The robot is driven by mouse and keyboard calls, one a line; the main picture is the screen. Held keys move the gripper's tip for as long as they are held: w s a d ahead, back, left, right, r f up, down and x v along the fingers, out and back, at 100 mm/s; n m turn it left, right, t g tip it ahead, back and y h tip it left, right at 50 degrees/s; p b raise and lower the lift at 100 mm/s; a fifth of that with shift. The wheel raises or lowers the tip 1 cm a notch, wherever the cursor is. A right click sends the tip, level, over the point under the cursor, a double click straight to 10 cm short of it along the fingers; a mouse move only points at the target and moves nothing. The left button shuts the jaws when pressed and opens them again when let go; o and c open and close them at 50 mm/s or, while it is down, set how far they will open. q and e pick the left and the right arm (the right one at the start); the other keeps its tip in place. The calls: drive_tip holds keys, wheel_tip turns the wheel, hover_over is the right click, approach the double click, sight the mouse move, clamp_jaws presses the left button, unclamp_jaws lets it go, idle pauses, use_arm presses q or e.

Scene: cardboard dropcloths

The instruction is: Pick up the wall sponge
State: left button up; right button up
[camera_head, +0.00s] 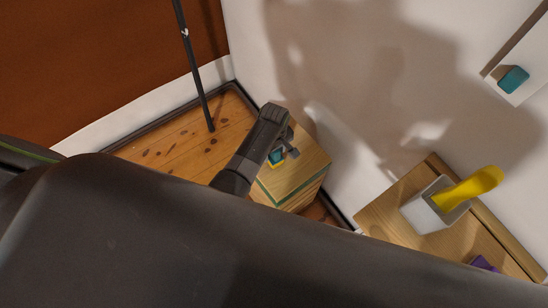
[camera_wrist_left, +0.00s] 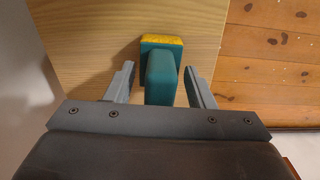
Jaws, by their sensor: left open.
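The wall sponge, a teal block with a teal handle and a yellow layer, rests on a small wooden stand and shows in the left wrist view (camera_wrist_left: 161,68). In the head view only part of the sponge (camera_head: 276,160) shows beside my gripper. My left gripper (camera_head: 287,146) reaches down over the stand. In the left wrist view the open fingers of the gripper (camera_wrist_left: 160,80) lie on either side of the teal handle, with visible gaps. My right gripper is not in view.
The wooden stand (camera_head: 305,170) is near the pale wall. A wooden shelf (camera_head: 385,213) at right holds a white container (camera_head: 424,207) with a yellow object (camera_head: 475,186). A teal item (camera_head: 513,79) is on a white board. A dark pole (camera_head: 196,70) rises from the plank floor.

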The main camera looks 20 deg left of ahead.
use_arm(q)
clamp_jaws()
drive_tip(key=shift+r, duration=0.45)
wheel_tip(320, 180, up, 9)
drive_tip(key=shift+p, duration=1)
drive_tip(key=c, duration=0.7)
unclamp_jaws()
drive_tip(key=shift+c, duration=1.3)
